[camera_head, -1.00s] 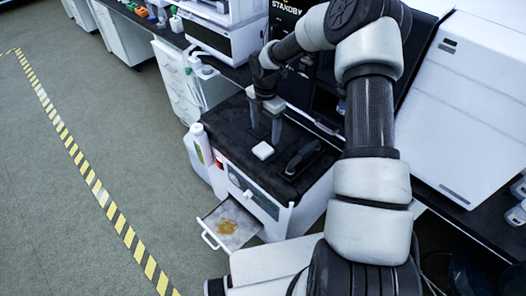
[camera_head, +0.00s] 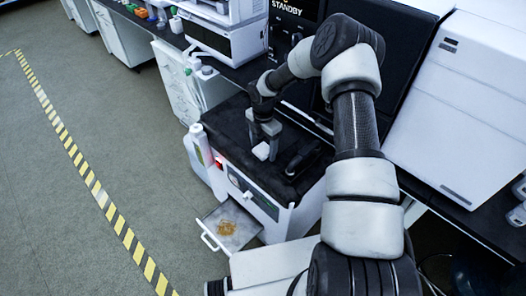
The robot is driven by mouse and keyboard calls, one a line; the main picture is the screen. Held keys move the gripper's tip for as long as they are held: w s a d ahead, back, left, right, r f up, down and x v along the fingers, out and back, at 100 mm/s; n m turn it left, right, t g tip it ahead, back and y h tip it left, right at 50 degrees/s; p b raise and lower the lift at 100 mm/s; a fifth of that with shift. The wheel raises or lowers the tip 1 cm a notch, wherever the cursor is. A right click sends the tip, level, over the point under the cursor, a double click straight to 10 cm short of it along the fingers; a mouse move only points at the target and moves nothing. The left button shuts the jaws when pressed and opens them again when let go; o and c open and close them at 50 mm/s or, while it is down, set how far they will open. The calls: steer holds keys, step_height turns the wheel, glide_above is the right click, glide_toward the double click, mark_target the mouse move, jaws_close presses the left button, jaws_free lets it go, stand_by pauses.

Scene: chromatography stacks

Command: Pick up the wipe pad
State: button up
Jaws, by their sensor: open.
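The wipe pad (camera_head: 261,152) is a small white block. It lies on the black top of the white instrument (camera_head: 233,147). My gripper (camera_head: 264,148) points down at the pad, with its two fingers spread and the tips low around or just beside it. One finger partly covers the pad. I cannot tell whether the fingers touch it.
A dark handheld object (camera_head: 302,156) lies right of the pad. A white bottle (camera_head: 201,145) stands at the instrument's left side. An open drawer (camera_head: 232,226) with a brownish stain sticks out below. A dark screen reading STANDBY (camera_head: 297,14) stands behind.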

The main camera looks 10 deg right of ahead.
mark_target(263, 149)
steer(key=c, duration=1.1)
step_height(263, 149, up, 10)
steer(key=shift+p, duration=0.4)
